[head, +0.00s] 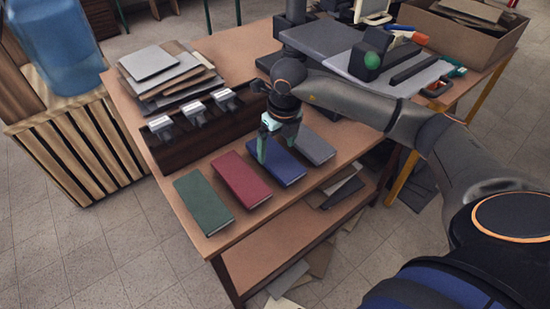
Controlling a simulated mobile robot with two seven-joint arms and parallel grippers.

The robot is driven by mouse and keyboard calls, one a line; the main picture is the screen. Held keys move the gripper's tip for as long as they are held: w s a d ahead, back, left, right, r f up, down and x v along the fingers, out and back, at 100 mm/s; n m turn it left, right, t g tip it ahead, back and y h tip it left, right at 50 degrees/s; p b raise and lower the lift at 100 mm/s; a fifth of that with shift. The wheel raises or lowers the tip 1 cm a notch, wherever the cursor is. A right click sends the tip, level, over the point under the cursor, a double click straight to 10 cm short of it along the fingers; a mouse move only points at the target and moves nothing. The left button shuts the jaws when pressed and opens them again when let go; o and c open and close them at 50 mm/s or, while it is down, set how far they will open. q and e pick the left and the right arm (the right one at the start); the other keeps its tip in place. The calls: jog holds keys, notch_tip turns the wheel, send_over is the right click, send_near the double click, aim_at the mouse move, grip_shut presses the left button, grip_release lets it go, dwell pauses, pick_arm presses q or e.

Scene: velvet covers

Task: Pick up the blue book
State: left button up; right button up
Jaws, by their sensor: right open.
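The blue book (284,172) lies flat on the wooden table, third from the left in a row of several books. My right gripper (275,154) is above it, pointing down, with its fingers apart and nothing seen between them. The fingertips are over or close to the far part of the book's cover; I cannot tell whether they touch it. The gripper hides a little of the book's far end. My left gripper is not in view.
A red book (241,180) and a green book (203,202) lie left of the blue one. A grey book (310,146) lies close on its right. A dark box with metal clips (187,150) stands behind. The table's front edge (262,215) is near.

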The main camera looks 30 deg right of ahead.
aim_at(275, 158)
jog(key=shift+w+f, duration=0.25)
jog(key=shift+f, duration=1)
jog(key=c, duration=1.2)
jog(key=shift+r, duration=0.1)
jog(key=shift+c, duration=0.2)
